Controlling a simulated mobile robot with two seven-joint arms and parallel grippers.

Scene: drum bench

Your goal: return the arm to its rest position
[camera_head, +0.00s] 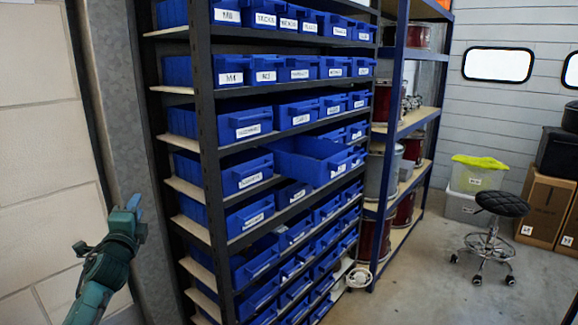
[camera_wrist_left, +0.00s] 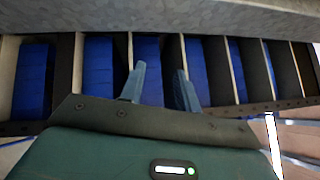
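My left arm comes in at the lower left of the head view, dark green, with its gripper (camera_head: 134,203) raised beside the grey post and left of the shelf rack. In the left wrist view the two blue-grey fingers of the gripper (camera_wrist_left: 160,70) stand apart with nothing between them, so it is open and empty. My right gripper is in neither view.
A dark shelf rack (camera_head: 206,125) holds several rows of labelled blue bins. One blue bin (camera_head: 318,172) sticks out from its row. A grey post (camera_head: 133,120) stands close to my left gripper. A black stool (camera_head: 502,204) stands on open floor at right.

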